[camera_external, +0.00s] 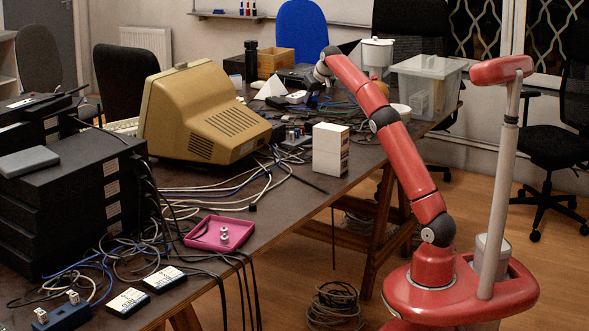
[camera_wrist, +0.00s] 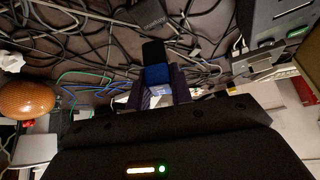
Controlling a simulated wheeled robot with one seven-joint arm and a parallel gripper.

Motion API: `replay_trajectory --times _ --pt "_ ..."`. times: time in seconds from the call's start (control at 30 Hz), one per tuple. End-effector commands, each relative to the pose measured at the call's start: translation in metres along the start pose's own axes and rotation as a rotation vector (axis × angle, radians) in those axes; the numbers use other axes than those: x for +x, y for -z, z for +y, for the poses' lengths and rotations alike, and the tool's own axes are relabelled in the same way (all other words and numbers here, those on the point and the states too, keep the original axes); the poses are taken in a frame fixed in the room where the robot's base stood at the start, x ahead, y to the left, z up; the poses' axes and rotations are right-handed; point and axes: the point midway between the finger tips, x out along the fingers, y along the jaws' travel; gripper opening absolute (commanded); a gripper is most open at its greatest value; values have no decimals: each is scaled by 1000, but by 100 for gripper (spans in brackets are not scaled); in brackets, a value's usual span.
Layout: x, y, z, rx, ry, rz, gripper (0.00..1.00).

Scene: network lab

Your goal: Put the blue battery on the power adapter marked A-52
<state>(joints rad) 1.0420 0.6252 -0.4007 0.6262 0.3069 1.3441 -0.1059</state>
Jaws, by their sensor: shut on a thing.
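My gripper (camera_wrist: 156,92) is shut on the blue battery (camera_wrist: 157,75), which has a black end and sits between the dark fingers in the wrist view. In the external view my gripper (camera_external: 314,88) is over the far part of the table, where the battery is too small to make out clearly. A dark box with faint lettering (camera_wrist: 148,13) lies among the cables at the top of the wrist view; I cannot tell whether it is a power adapter. No marking A-52 is readable in either view.
Cables cover much of the table (camera_external: 280,205). A beige monitor (camera_external: 200,115), a white box (camera_external: 330,150) and a clear bin (camera_external: 428,88) stand on it. Two black boxes with white labels (camera_external: 128,302) (camera_external: 164,279) lie near the front. An orange rounded object (camera_wrist: 26,99) is at the wrist view's left.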

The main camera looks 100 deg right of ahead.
Motion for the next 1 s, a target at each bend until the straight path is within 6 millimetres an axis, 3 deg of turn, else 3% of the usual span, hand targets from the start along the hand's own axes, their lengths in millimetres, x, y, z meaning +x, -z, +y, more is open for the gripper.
replay_trajectory --times 0.4,0.87,0.9,1.0 --pt "38 -26 -1 0 1 -1 0" --pt "42 -28 -1 -1 0 0 0" --pt "41 -28 -1 -1 0 0 27" --pt "41 -28 -1 -1 0 0 40"
